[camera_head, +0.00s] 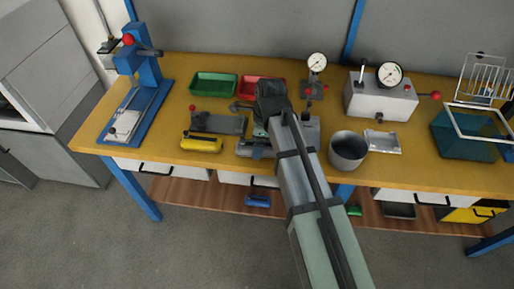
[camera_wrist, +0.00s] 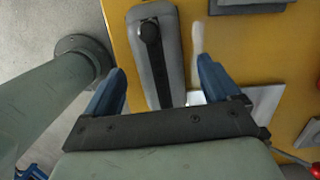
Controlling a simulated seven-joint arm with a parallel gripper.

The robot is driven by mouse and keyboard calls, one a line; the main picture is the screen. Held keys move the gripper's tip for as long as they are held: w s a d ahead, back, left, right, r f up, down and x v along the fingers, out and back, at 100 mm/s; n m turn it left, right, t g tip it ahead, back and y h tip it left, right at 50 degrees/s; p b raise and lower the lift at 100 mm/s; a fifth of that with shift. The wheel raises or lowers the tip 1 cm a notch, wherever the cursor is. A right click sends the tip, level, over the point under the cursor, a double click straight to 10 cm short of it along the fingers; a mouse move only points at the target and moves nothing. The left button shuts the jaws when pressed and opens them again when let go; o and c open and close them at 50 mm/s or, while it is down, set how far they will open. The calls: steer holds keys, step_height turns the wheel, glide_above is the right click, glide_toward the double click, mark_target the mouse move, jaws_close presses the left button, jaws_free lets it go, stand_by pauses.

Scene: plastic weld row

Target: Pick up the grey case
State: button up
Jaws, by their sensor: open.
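The grey case (camera_head: 246,152) lies near the table's front edge in the head view, partly hidden by my arm. In the wrist view, the grey case (camera_wrist: 175,60) is long and rounded, with a dark strip and a black knob. My gripper (camera_wrist: 162,66) is open, with one blue finger on each side of the case's line. The case shows between and beyond the fingertips; I cannot tell how far below them it lies. In the head view my gripper (camera_head: 261,130) hangs over the case, its fingers hardly visible.
A yellow case (camera_head: 201,144) lies just left, with a dark grey fixture (camera_head: 222,124) behind it. Green (camera_head: 213,84) and red (camera_head: 254,87) trays stand farther back. A metal cup (camera_head: 348,150) stands to the right. A dial gauge stand (camera_head: 316,65) rises behind.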

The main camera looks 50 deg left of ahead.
steer(key=shift+s+a+f, duration=0.1)
steer(key=shift+f, duration=0.85)
steer(key=c, duration=1.2)
steer(key=shift+r, duration=0.1)
steer(key=shift+r, duration=4.9)
